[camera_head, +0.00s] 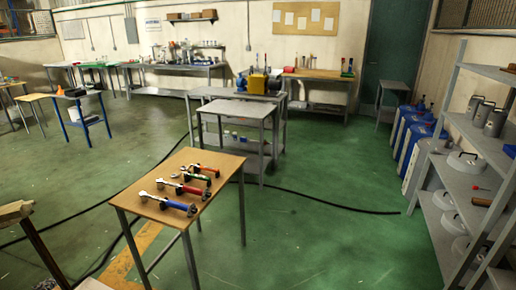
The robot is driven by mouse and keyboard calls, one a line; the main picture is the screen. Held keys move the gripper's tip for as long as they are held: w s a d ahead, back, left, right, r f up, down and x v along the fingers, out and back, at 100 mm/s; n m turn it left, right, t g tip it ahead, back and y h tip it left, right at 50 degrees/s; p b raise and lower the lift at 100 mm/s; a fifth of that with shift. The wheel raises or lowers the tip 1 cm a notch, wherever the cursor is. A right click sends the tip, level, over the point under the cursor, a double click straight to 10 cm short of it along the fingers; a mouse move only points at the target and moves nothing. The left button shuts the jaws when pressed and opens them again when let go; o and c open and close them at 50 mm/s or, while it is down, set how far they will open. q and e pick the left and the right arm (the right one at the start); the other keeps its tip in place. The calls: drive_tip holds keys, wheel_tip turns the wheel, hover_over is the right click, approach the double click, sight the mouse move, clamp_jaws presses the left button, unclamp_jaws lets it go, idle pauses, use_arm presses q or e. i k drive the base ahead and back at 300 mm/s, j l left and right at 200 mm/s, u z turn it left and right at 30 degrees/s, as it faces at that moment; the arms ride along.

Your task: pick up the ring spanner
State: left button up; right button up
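Several hand tools lie in a row on a small wooden-topped table (222,192) in the middle foreground of the head view. One tool with a blue handle (178,207) lies nearest the front. Behind it is a tool with a red handle (182,188), then a green-handled tool (196,176), then another red one (205,170) at the back. They are too small for me to tell which is the ring spanner. Neither of my grippers shows in this view.
A grey metal table (238,108) stands behind the tool table. Grey shelves (462,185) with lidded pots and blue containers (414,148) line the right side. A black cable (325,202) runs across the green floor. Open floor lies right of the tool table.

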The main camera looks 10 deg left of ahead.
sight(211, 169)
drive_tip(key=i+u, duration=0.15)
drive_tip(key=i, duration=0.35)
drive_tip(key=i+l+u, duration=0.2)
drive_tip(key=i, duration=0.25)
drive_tip(key=i+l+u, duration=0.15)
drive_tip(key=i, duration=0.35)
drive_tip(key=i+l+u, duration=0.15)
drive_tip(key=u, duration=0.25)
drive_tip(key=i+l+u, duration=0.25)
drive_tip(key=u, duration=0.15)
drive_tip(key=i+l+u, duration=0.25)
drive_tip(key=u, duration=0.2)
